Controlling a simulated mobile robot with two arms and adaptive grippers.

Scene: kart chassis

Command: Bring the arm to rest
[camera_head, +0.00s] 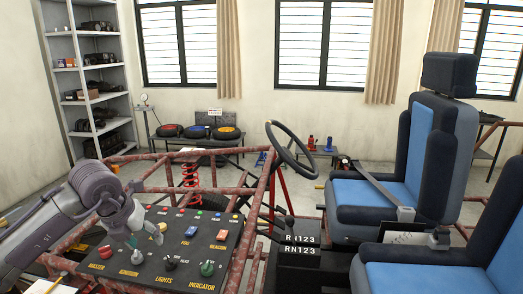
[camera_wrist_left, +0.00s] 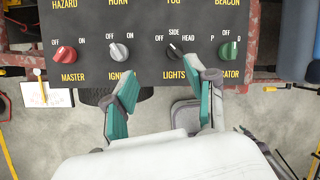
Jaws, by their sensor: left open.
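My left arm comes in from the left in the head view, with its left gripper (camera_head: 133,240) over the front left part of the black switch panel (camera_head: 222,252). In the left wrist view the gripper (camera_wrist_left: 165,76) is open, its two teal pads apart and nothing between them. Its fingertips lie near the panel's lower edge, below the grey ignition knob (camera_wrist_left: 118,52) and the black lights knob (camera_wrist_left: 174,50). The red master knob (camera_wrist_left: 66,54) is at the left and the green indicator knob (camera_wrist_left: 229,48) at the right. My right gripper is in neither view.
The red tubular chassis frame (camera_head: 262,190) surrounds the panel. A steering wheel (camera_head: 291,150) stands behind it, and blue seats (camera_head: 365,195) are at the right. A shelf (camera_head: 87,65) and a bench with wheels (camera_head: 197,132) line the back. A notepad (camera_wrist_left: 46,94) lies at lower left.

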